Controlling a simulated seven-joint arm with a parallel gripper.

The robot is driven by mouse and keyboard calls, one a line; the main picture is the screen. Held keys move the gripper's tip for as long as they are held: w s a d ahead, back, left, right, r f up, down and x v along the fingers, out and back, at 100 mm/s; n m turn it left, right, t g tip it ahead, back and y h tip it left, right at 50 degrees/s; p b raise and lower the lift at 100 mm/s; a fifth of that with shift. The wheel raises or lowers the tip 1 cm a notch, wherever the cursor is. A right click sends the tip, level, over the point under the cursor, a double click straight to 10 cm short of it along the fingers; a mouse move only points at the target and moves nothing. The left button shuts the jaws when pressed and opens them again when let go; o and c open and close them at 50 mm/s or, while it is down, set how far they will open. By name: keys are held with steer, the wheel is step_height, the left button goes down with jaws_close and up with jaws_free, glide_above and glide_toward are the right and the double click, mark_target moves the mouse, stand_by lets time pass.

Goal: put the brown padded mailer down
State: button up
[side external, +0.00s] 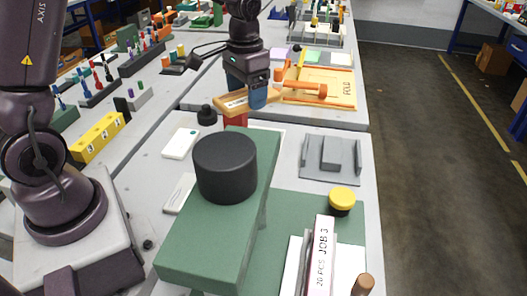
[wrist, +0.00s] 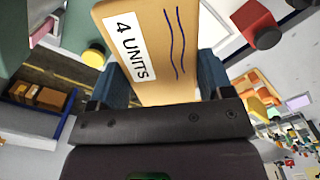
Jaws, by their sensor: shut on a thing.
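My gripper (side external: 247,96) is at the back middle of the bench in the side view, pointing down. It is shut on the brown padded mailer (side external: 232,105), with one blue finger on each side. In the wrist view the mailer (wrist: 150,45) fills the space between the fingers (wrist: 165,85). It shows a white label reading "4 UNITS" and two wavy blue lines. The mailer appears to be held above the bench; its far end runs out of the wrist view, and its underside is hidden.
A red block (side external: 235,119) stands just below and in front of the mailer. An orange FOLD tray (side external: 345,98) lies to the right. A green machine body (side external: 200,245) with a black cylinder (side external: 225,165) stands in front. A grey fixture (side external: 345,172) and a yellow-topped knob (side external: 341,198) sit at right.

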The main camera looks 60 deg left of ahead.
steer(key=s+a+f+n, duration=0.4)
steer(key=a+f+n, duration=0.1)
steer(key=f+n, duration=0.15)
steer(key=shift+n, duration=0.95)
steer(key=w+a+f, duration=0.1)
steer(key=w+f, duration=0.2)
steer(key=w, duration=0.1)
steer(key=w+a+f, duration=0.1)
steer(key=w+f, duration=0.3)
steer(key=w+a+f, duration=0.2)
steer(key=w+f, duration=0.1)
steer(key=w, duration=0.2)
steer(key=shift+f, duration=0.2)
steer(key=shift+w+a+f, duration=0.1)
steer(key=shift+w+f, duration=0.05)
steer(key=shift+f, duration=0.75)
steer(key=shift+w+f, duration=0.1)
steer(key=shift+f, duration=0.8)
steer(key=shift+f, duration=0.15)
steer(key=shift+f, duration=0.5)
steer(key=o, duration=1)
